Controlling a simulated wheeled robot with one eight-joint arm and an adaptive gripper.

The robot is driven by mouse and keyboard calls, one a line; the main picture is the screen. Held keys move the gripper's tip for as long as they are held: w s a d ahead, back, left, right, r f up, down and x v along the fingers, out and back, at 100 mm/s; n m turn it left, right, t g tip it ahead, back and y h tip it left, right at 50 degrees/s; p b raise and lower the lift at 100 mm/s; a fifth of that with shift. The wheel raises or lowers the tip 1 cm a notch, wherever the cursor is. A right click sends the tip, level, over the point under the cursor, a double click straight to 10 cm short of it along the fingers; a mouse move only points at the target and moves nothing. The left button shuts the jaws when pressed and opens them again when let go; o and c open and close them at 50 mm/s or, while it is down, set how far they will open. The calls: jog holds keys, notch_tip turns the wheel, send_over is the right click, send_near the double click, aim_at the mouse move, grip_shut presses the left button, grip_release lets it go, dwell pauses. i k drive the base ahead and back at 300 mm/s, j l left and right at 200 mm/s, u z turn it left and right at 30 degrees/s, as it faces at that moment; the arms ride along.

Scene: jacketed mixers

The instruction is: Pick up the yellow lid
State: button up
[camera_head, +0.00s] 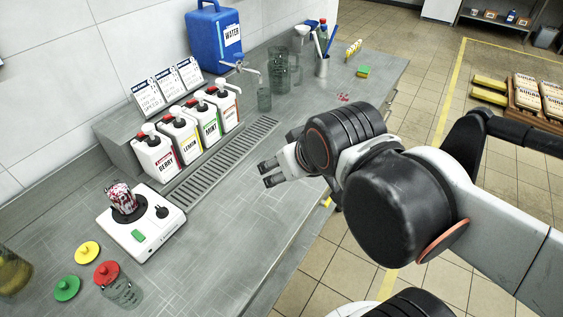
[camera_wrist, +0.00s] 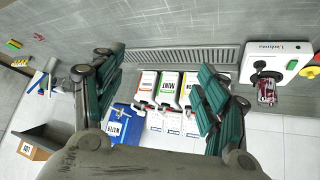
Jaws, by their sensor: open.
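The yellow lid (camera_head: 88,251) is a small round disc with a knob. It lies flat on the grey counter at the lower left of the head view, beside the white mixer base (camera_head: 145,232). A red lid (camera_head: 106,271) and a green lid (camera_head: 67,288) are close to it. The red lid seems to rest on a clear glass (camera_head: 122,293). My gripper (camera_head: 265,174) is open and empty above the counter, well to the right of the yellow lid. In the wrist view, its two fingers are spread apart (camera_wrist: 158,78); small red and yellow patches show at the right edge.
Several labelled syrup bottles (camera_head: 193,128) stand along the wall behind a drain grate (camera_head: 222,158). A blue water container (camera_head: 214,38) and glasses (camera_head: 264,98) stand farther back. A red-stained cup (camera_head: 122,200) sits on the mixer. The counter's front middle is clear.

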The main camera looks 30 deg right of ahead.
aim_at(88, 251)
jog(key=u, duration=1.45)
